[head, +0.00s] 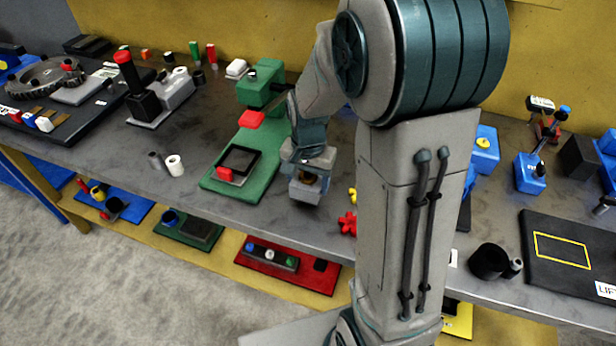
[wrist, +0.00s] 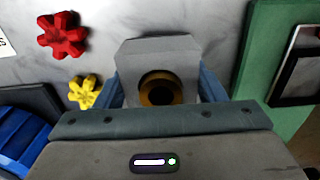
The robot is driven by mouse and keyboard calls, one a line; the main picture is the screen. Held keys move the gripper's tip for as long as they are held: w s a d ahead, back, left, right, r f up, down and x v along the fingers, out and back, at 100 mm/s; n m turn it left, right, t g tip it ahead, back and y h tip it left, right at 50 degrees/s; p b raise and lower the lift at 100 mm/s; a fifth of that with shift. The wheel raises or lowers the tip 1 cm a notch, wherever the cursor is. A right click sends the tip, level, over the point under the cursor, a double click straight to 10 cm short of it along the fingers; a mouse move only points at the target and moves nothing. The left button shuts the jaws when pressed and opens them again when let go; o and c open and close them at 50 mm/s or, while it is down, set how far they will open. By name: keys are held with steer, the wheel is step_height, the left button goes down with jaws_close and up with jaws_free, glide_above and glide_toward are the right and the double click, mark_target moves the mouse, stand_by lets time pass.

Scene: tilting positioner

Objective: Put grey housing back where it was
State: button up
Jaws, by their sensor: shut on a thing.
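The grey housing (wrist: 158,62) is a block with a round brass-coloured bore, held between the two blue-grey fingers of my gripper (wrist: 158,92) in the wrist view. In the head view the housing (head: 306,190) shows below my gripper (head: 308,172), over the grey bench just right of the green fixture. My gripper is shut on it. I cannot tell whether the housing touches the bench. Its underside is hidden.
The green fixture (head: 265,182) stands left of the housing. A red star knob (head: 347,223) and a yellow knob (wrist: 84,91) lie on its other side. A black pad with a yellow outline (head: 535,226) is at the right. My arm hides the bench's middle.

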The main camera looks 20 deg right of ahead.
mark_target(308, 189)
steer(key=shift+f, duration=1.4)
steer(key=shift+f, duration=0.2)
steer(key=o, duration=1.7)
steer(key=shift+r, duration=0.1)
